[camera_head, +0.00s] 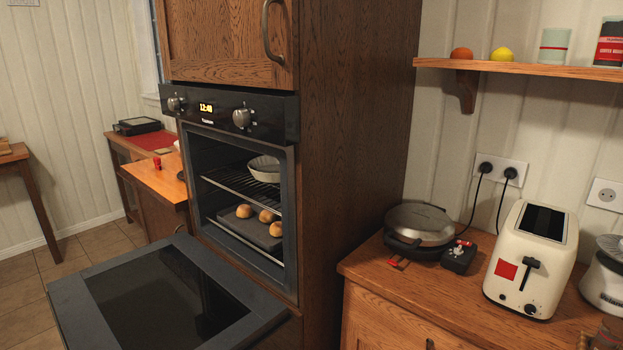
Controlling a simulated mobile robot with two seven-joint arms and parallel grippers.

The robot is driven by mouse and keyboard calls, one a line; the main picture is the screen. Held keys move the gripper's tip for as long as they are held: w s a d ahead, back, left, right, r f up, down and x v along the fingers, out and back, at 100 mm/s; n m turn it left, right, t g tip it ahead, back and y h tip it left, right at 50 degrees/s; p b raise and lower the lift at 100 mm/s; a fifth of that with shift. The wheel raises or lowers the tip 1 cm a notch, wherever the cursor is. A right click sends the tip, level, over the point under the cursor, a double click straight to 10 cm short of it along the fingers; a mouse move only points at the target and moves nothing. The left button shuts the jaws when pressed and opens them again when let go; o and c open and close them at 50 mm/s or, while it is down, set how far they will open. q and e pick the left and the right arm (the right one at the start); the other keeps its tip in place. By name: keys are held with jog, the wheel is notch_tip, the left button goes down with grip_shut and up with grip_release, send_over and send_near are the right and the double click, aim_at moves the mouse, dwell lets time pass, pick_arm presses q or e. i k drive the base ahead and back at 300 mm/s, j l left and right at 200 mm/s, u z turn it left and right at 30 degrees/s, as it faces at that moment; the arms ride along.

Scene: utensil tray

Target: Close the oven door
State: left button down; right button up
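The oven door (107,290) is dark grey with a black glass panel. It is swung down wide open and lies about flat in front of the oven at the lower left. The oven cavity (217,163) is open above it. Inside, a pale bowl (264,168) sits on the upper wire rack (240,188), and a dark baking tray (238,230) with several buns stands on the lower level. Neither of my grippers shows in the head view.
A tall wooden cabinet side (350,110) stands between. Tiled floor lies free at the far left.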

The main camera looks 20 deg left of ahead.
aim_at(173, 293)
jog(key=j+u, duration=0.3)
jog(key=u, duration=0.2)
jog(key=k+j+u, duration=0.1)
jog(key=j+u, duration=0.2)
jog(key=u, duration=0.2)
